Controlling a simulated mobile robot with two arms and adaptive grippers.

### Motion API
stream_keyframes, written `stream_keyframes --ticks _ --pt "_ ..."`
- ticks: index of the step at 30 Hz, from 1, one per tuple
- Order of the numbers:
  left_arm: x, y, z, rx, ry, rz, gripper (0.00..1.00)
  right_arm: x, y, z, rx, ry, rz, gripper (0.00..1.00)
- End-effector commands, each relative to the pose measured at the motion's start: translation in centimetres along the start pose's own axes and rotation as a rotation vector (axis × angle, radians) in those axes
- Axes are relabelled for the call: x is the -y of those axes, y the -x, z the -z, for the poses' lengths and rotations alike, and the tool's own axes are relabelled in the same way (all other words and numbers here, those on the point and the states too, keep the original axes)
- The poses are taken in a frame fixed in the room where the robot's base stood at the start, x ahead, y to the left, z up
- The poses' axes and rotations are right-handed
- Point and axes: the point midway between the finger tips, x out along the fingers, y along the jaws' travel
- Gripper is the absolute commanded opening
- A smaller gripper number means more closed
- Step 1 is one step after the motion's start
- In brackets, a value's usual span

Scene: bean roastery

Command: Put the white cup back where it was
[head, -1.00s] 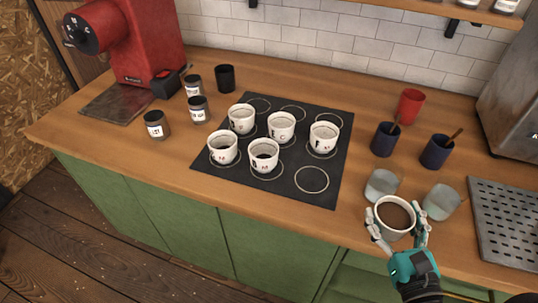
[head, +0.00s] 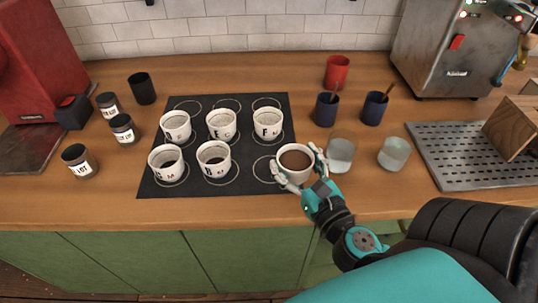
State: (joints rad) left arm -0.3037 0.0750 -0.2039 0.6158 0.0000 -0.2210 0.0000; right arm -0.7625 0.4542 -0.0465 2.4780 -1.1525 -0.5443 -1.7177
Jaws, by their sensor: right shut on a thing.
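The white cup (head: 295,157), filled with dark brown coffee, is in my right gripper (head: 301,178), whose fingers close around its sides. It is upright, near the right edge of the black mat (head: 208,190), overlapping in view the empty circle (head: 263,170) at the mat's front right. I cannot tell whether it touches the surface. Several other white cups with letters stand on the mat's circles, one of them at the front middle (head: 214,158). The circles in the back row are empty. My left gripper is not in view.
Two clear glasses stand right of the held cup, the nearer one (head: 340,153) close to it. Two dark blue cups (head: 327,109) and a red cup (head: 337,72) stand behind. A metal drip tray (head: 440,160) is at right; dark jars (head: 80,160) are at left.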

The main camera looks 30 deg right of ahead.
Motion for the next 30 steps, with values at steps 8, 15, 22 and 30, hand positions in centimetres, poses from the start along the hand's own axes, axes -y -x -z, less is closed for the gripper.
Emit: stream_keyframes --ticks 8,15,22,30 --pt "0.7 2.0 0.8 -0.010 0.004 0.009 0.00 -1.6 -5.6 0.0 0.006 0.000 0.000 0.18" --pt "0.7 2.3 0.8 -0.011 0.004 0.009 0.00 -2.2 -7.9 0.6 0.002 0.000 0.000 0.18" --pt "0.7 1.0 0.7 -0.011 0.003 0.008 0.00 -2.2 -7.9 3.8 -0.001 0.000 0.003 0.18" --pt "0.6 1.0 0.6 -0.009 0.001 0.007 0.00 -2.2 -7.9 4.2 0.001 0.000 0.000 0.18"
